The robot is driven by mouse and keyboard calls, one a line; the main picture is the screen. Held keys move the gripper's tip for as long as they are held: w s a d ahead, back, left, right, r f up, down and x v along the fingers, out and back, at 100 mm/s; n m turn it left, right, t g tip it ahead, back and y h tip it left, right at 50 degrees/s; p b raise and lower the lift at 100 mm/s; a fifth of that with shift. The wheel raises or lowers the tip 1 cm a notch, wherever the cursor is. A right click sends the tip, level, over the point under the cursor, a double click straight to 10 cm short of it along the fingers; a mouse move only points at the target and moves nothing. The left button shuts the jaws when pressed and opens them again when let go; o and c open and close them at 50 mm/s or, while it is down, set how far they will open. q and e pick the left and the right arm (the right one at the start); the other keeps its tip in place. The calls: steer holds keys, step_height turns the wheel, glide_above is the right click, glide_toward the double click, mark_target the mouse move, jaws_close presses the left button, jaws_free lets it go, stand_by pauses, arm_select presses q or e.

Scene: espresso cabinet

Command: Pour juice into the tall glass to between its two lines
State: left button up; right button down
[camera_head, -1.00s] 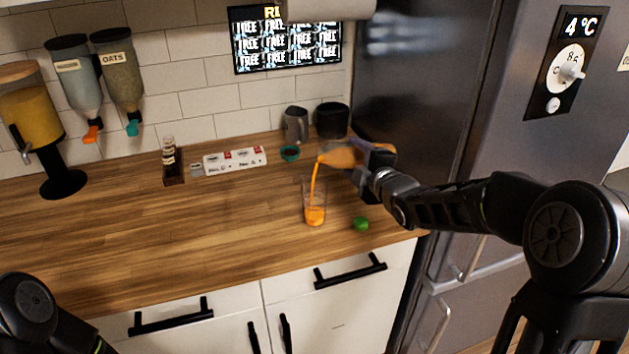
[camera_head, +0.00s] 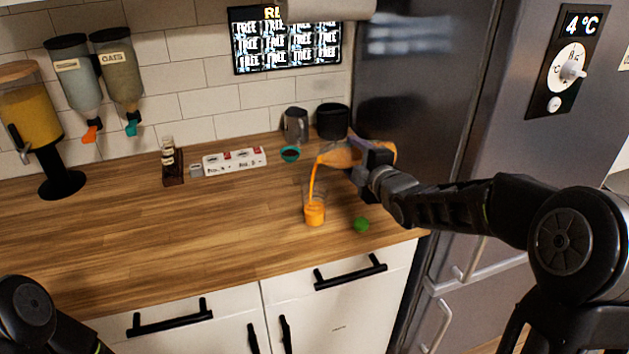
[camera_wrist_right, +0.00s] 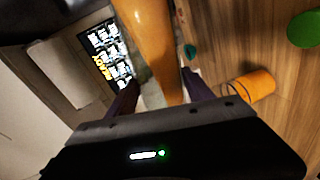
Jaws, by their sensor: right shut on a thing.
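The tall glass (camera_head: 315,213) stands upright on the wooden counter with orange juice in its lower part. Its two lines are too small to make out. My right gripper (camera_head: 366,158) is shut on a juice bottle (camera_head: 340,157), held tipped to the left above the glass. A thin orange stream runs from the bottle's mouth down into the glass. In the right wrist view the bottle (camera_wrist_right: 152,40) lies between the fingers, and the glass (camera_wrist_right: 252,86) is to the right. My left gripper is out of view; only part of its arm shows at bottom left.
A green cap (camera_head: 361,225) lies right of the glass. The fridge (camera_head: 425,90) stands at right. The counter's left front is clear.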

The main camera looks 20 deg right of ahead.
steer(key=shift+r+b, duration=0.1)
steer(key=shift+b, duration=0.3)
stand_by(0.8)
steer(key=d+m+p, duration=0.1)
steer(key=p, duration=0.3)
steer(key=shift+f+m+y, duration=0.3)
steer(key=shift+f, duration=0.3)
steer(key=shift+a, duration=0.1)
steer(key=shift+f+b, duration=0.1)
steer(key=shift+b, duration=0.35)
